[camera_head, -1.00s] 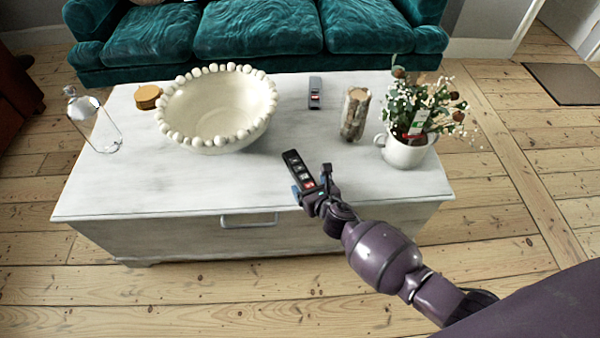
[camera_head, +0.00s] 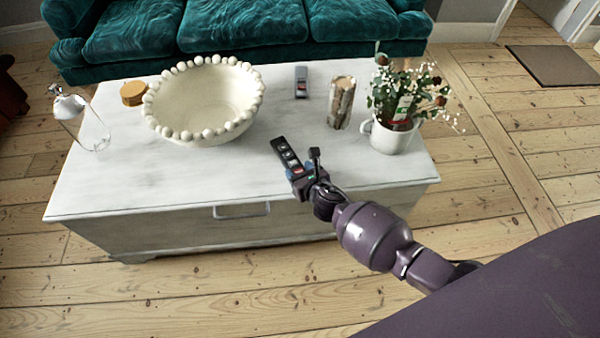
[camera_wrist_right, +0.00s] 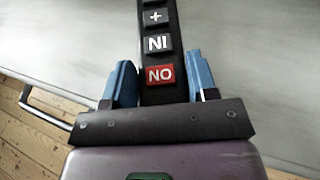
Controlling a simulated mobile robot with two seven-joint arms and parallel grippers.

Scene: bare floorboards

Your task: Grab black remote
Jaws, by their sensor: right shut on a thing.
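The black remote (camera_head: 284,153) shows over the front right part of the white chest in the head view, with its near end at my right gripper (camera_head: 305,183). In the right wrist view the remote (camera_wrist_right: 157,45) has light-marked buttons and a red one, and it lies between the blue fingertips of the right gripper (camera_wrist_right: 160,83). The right gripper is shut on the remote near its red button. I cannot tell whether the remote touches the chest top. My left gripper is not in view.
The white chest (camera_head: 110,185) carries a cream beaded bowl (camera_head: 205,105), a grey device (camera_head: 301,82), a wood-like cylinder (camera_head: 341,102), a white mug (camera_head: 392,136) with flowers, a glass bottle (camera_head: 85,122) and a round tan item (camera_head: 133,93). A teal sofa (camera_head: 240,25) stands behind.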

